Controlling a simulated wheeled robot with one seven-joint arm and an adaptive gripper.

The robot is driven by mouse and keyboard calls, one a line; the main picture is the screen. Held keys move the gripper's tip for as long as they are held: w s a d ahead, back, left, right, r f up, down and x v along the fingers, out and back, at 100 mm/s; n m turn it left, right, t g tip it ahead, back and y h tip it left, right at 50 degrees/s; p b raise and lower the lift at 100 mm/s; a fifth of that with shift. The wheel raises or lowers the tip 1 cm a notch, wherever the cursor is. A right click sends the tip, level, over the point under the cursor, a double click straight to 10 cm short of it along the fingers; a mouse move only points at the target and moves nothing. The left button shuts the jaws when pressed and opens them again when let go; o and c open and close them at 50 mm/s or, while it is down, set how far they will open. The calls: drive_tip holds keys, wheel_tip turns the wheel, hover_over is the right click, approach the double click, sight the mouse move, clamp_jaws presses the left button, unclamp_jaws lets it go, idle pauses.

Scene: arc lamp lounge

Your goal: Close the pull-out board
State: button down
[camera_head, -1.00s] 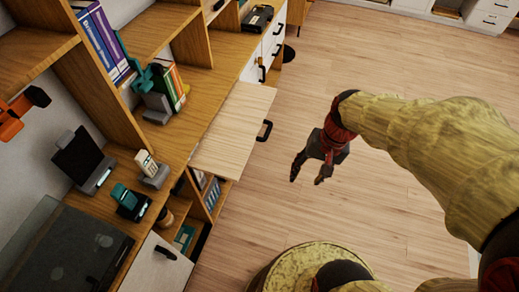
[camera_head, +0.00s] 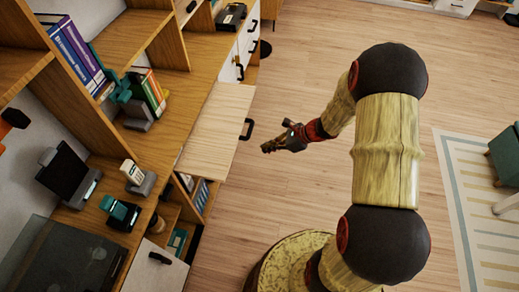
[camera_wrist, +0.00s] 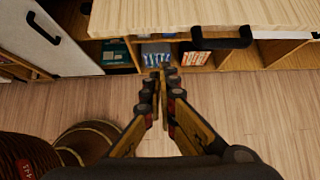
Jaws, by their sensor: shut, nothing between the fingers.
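The pull-out board (camera_head: 215,132) is a pale wooden panel sticking out from the wooden desk unit, with a black handle (camera_head: 248,129) on its outer edge. In the wrist view the board (camera_wrist: 180,15) spans the top, and its handle (camera_wrist: 222,40) hangs near the top middle. My gripper (camera_head: 266,147) is out over the floor, to the right of the board and apart from the handle. In the wrist view my gripper (camera_wrist: 163,75) is shut and empty, its tips pointing toward the shelves under the board, below and left of the handle.
The desk top (camera_head: 165,160) holds a phone (camera_head: 132,172), a black tablet on a stand (camera_head: 65,172) and books (camera_head: 150,92). Open shelves and a white door (camera_head: 153,268) lie below. The wooden floor (camera_head: 300,90) is clear; a striped rug (camera_head: 460,190) lies at right.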

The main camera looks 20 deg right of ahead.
sight(194, 142)
drive_tip(key=w+a+r+b+x, duration=0.1)
drive_tip(key=r+b+x, duration=0.1)
drive_tip(key=x, duration=0.9)
drive_tip(key=shift+a+b, duration=0.45)
drive_tip(key=shift+b, duration=0.35)
drive_tip(key=shift+w+f, duration=0.1)
drive_tip(key=shift+f, duration=0.1)
drive_tip(key=w+a, duration=0.3)
drive_tip(key=a, duration=0.3)
drive_tip(key=w+a, duration=0.4)
drive_tip(key=a, duration=0.1)
drive_tip(key=w+a, duration=0.4)
drive_tip(key=a, duration=0.2)
drive_tip(key=shift+a+b, duration=0.35)
drive_tip(key=shift+b, duration=0.05)
drive_tip(key=shift+w+a, duration=0.3)
drive_tip(key=shift+r, duration=0.1)
drive_tip(key=shift+d, duration=0.1)
